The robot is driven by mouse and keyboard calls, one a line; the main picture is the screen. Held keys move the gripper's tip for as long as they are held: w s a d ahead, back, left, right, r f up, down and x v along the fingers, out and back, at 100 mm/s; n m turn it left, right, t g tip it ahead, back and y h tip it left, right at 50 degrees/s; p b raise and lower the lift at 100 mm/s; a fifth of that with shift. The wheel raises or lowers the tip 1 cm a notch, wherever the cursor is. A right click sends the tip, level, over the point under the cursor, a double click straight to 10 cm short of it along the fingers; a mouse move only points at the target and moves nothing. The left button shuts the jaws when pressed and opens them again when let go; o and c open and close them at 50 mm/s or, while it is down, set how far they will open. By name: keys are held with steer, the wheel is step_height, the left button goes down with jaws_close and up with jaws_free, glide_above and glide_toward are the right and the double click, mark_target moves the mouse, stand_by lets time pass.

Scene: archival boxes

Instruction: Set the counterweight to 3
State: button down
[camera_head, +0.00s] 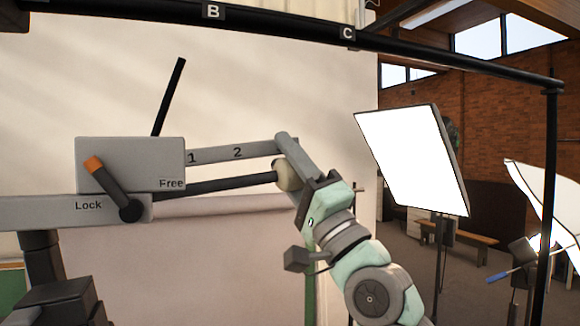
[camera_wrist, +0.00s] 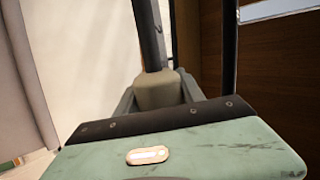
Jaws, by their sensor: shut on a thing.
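The counterweight (camera_head: 288,176) is a beige, rounded block on a dark rod (camera_head: 215,186) that runs right from the grey box. In the wrist view, the counterweight (camera_wrist: 158,92) sits between the grey fingers. My gripper (camera_head: 290,160) is shut on it, and one finger partly covers it. A grey scale bar (camera_head: 215,153) above the rod shows 1 and 2. The counterweight is right of the 2; no 3 is visible, and my finger covers the bar's right end. A lever with an orange tip (camera_head: 93,164) points up and left, between the words Lock and Free.
The grey box (camera_head: 120,150) is at the left, with a thin black rod (camera_head: 169,97) rising behind it. A black overhead rail (camera_head: 280,20) marked B and C crosses the top. A bright light panel (camera_head: 412,155) stands right of my arm. A pale backdrop hangs behind.

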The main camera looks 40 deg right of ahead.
steer(key=shift+d, duration=0.25)
steer(key=c, duration=1)
jaws_free()
steer(key=shift+s+f, duration=0.1)
steer(key=b+v, duration=0.1)
steer(key=v, duration=0.9)
steer(key=shift+s+b, duration=0.35)
steer(key=shift+b, duration=0.05)
steer(key=shift+f, duration=0.2)
